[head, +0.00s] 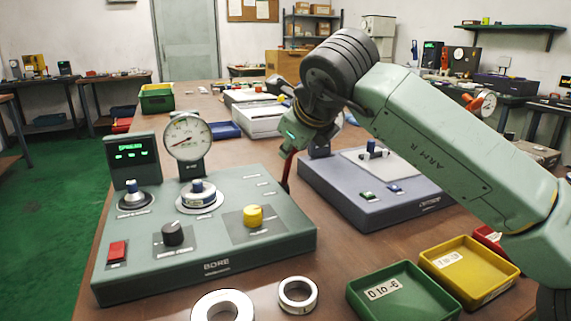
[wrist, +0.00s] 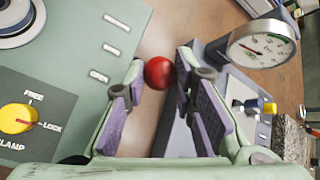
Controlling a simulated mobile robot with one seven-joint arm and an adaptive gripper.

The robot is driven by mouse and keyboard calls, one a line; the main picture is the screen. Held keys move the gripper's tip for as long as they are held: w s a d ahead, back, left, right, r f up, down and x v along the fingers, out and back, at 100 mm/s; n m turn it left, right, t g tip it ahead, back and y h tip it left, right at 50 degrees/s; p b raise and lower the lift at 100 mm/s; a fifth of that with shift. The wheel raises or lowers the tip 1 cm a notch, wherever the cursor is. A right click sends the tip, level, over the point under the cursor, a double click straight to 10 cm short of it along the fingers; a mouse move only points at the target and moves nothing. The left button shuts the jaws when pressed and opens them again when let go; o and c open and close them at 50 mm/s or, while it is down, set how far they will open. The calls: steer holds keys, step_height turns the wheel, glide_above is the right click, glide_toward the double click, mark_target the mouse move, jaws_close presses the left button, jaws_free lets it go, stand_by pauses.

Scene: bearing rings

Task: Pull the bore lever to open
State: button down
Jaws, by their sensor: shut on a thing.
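The bore station (head: 215,262) is a grey-green box labelled BORE, at the left of the table in the head view; its panel (wrist: 85,55) fills the left of the wrist view. A red ball knob (wrist: 159,72), which I take for the bore lever's end, sits between my fingertips beside the panel's edge. My gripper (wrist: 162,76) is shut on it, with purple pads on both sides. In the head view my gripper (head: 291,152) is at the station's right back edge, above a thin dark and red piece (head: 287,171). The lever's shaft is mostly hidden.
A yellow clamp knob (head: 253,216) and a dial gauge (head: 188,138) stand on the bore station. A blue-grey station (head: 375,214) is close on the right. Two metal rings (head: 297,295) and green (head: 402,295) and yellow (head: 470,268) trays lie in front.

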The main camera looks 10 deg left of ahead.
steer(key=shift+s+d+f+t+b, duration=0.25)
steer(key=shift+s+f+t+b, duration=0.15)
steer(key=shift+b, duration=0.65)
steer(key=shift+r+y, duration=0.1)
steer(key=shift+y, duration=0.2)
steer(key=c, duration=1.3)
jaws_free()
steer(key=v, duration=1.2)
steer(key=shift+s, duration=0.1)
